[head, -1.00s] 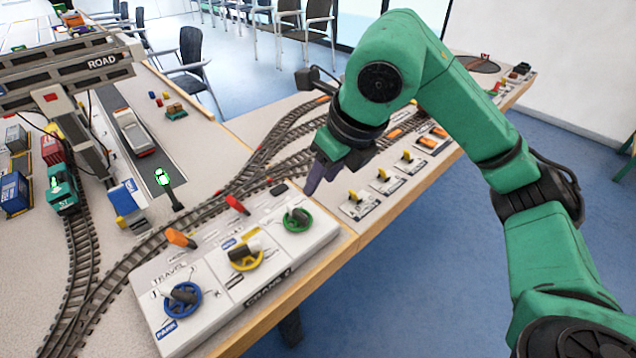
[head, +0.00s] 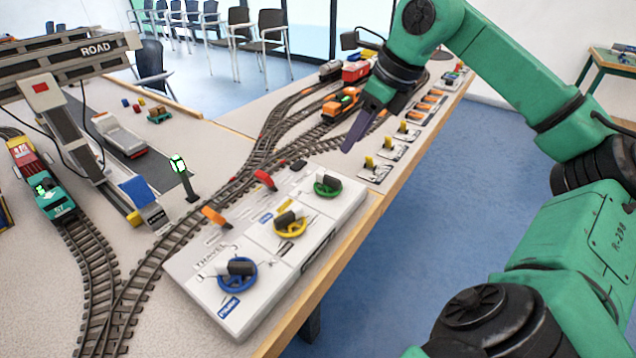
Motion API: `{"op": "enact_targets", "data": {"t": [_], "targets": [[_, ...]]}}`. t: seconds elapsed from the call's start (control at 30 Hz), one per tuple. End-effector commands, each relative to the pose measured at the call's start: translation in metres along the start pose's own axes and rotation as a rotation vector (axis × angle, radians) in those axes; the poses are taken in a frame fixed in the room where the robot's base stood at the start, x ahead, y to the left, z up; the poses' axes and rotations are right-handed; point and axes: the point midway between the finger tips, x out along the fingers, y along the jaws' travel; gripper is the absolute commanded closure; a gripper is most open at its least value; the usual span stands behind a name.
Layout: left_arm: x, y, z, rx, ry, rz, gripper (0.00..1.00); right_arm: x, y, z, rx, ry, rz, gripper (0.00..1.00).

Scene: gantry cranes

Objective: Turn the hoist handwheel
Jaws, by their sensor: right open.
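A white control panel (head: 270,262) at the table's front edge carries three handwheels in a row. The blue handwheel (head: 252,273) is nearest, beside the word TRAVEL. The yellow handwheel (head: 303,230) is in the middle and the green handwheel (head: 336,190) is at the far end. I cannot read which wheel is marked hoist. Each wheel has a dark grip across it. My right gripper (head: 358,130) hangs above and beyond the green handwheel, apart from it, open and empty, its fingers pointing down. My left gripper is not in view.
An orange lever (head: 213,217) and a red lever (head: 265,180) stand along the panel's back. A signal post (head: 186,180) and the gantry crane (head: 62,130) stand left. A teal locomotive (head: 52,199) and an orange locomotive (head: 341,106) are on tracks. Small yellow switches line the right edge.

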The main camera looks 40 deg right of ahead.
Motion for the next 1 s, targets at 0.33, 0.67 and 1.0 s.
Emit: {"op": "enact_targets", "data": {"t": [0.33, 0.67, 1.0], "targets": [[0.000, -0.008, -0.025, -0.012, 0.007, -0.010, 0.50, 0.093, 0.002, -0.001, 0.000, 0.002, 0.004, 0.55], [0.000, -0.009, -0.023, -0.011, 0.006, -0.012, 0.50, 0.121, 0.001, 0.000, 0.001, 0.001, 0.000, 0.55], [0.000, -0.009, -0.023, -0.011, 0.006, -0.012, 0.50, 0.121, 0.000, 0.000, 0.001, 0.001, -0.001, 1.00]]}}
